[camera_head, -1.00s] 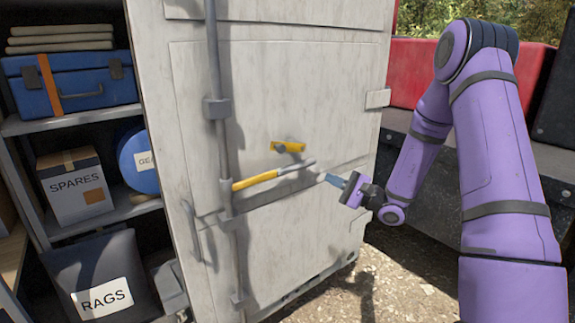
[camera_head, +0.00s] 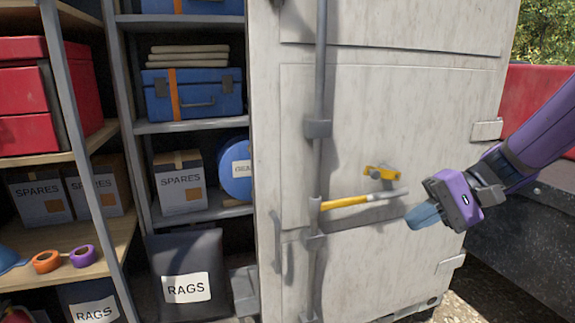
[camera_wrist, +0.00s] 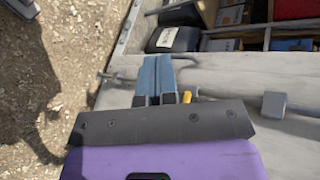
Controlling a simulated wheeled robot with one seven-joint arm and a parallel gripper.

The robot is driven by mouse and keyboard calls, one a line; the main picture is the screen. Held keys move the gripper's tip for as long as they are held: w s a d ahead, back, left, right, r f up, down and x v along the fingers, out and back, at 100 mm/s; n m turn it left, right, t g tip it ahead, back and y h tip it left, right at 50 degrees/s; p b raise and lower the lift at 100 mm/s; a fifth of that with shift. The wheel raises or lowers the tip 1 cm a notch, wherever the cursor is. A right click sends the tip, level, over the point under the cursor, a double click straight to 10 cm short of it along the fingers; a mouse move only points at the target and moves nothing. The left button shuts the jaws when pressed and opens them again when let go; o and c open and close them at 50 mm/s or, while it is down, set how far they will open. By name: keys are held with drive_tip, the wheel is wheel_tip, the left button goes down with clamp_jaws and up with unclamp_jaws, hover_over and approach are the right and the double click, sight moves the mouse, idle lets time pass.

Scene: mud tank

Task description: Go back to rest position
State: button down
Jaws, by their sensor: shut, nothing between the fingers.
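My gripper (camera_head: 424,216) is at the right of the head view, in front of the pale grey door (camera_head: 400,120). Its blue fingers are together with nothing between them. In the wrist view the shut fingers (camera_wrist: 154,78) point toward the door and its edge. A bar with a yellow handle (camera_head: 346,202) lies along the door, to the left of the fingertips and apart from them in the picture. A yellow fitting (camera_head: 381,173) is on the door above it. In the wrist view a bit of yellow (camera_wrist: 187,97) shows beside the fingers, mostly hidden.
A vertical grey locking rod (camera_head: 318,90) runs down the door. Shelves at left hold a blue case (camera_head: 193,97), boxes marked SPARES (camera_head: 180,185), and a RAGS bin (camera_head: 186,255). A red surface (camera_head: 530,90) stands behind my arm. Gravel (camera_wrist: 60,60) is open beside the door.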

drive_tip(key=s+d+r+n+t+h, duration=0.1)
drive_tip(key=s+d+r+t+h, duration=0.2)
drive_tip(key=s+h, duration=0.3)
drive_tip(key=s+d+r+n+t+h, duration=0.2)
drive_tip(key=s+d+r+t+h, duration=0.1)
drive_tip(key=s+h, duration=0.3)
drive_tip(key=s+d+r, duration=0.1)
drive_tip(key=s, duration=0.1)
drive_tip(key=shift+s+d, duration=0.25)
drive_tip(key=shift+s, duration=0.1)
drive_tip(key=shift+f, duration=0.1)
idle(0.3)
